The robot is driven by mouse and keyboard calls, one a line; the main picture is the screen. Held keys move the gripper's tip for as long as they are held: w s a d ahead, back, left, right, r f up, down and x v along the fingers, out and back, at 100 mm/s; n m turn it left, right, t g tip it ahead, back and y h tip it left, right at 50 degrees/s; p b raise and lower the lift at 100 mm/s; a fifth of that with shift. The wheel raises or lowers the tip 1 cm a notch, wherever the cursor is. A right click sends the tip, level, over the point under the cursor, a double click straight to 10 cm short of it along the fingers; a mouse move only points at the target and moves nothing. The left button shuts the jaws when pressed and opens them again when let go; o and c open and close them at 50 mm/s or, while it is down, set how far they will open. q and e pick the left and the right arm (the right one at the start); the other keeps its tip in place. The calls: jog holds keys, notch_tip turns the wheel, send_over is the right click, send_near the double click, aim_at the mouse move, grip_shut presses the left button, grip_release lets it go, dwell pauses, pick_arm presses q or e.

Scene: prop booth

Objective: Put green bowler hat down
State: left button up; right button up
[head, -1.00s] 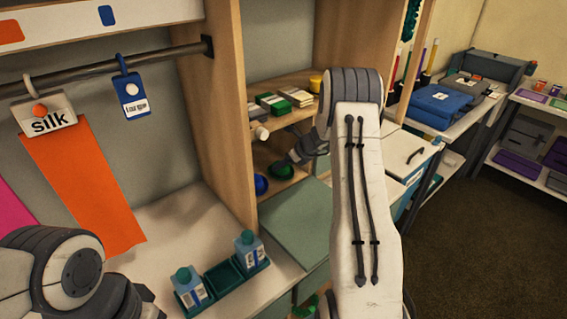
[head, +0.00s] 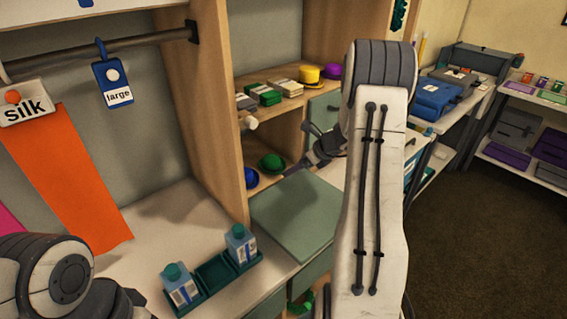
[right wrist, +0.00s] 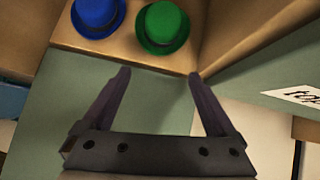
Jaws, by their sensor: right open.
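The green bowler hat (head: 271,163) sits on the lower shelf of the wooden cubby, right of a blue hat. In the right wrist view the green hat (right wrist: 165,25) rests brim down on the wooden shelf, close to the right side wall. My right gripper (right wrist: 158,76) is open and empty, its fingers pointing at the shelf, with a gap between the tips and the hat. In the head view its dark wrist shows just right of the hat, partly behind my right arm. My left arm shows at the lower left; its fingers are out of frame.
The blue hat (right wrist: 97,14) stands close left of the green one. A green panel (head: 295,217) lies flat before the shelf. The shelf above holds small boxes and a yellow hat (head: 310,75). A green tray (head: 213,272) with two bottles stands on the left counter.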

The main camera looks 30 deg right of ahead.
aim_at(271, 157)
jog(key=shift+s+d, duration=0.25)
jog(key=shift+s, duration=0.55)
jog(key=shift+s+d, duration=0.2)
jog(key=shift+s, duration=0.55)
jog(key=w+a+p, duration=0.1)
jog(key=w, duration=0.3)
jog(key=w+a+p, duration=0.1)
jog(key=w, duration=0.3)
jog(key=w+a+p, duration=0.1)
jog(key=w, duration=0.2)
jog(key=shift+w+a, duration=0.4)
jog(key=shift+w+f, duration=0.15)
jog(key=shift+w, duration=0.15)
jog(key=s, duration=0.2)
jog(key=d+b, duration=0.1)
jog(key=shift+s+r, duration=0.25)
jog(key=shift+s, duration=0.15)
jog(key=shift+s+d, duration=0.1)
jog(key=shift+s, duration=0.4)
jog(key=shift+w+r, duration=0.1)
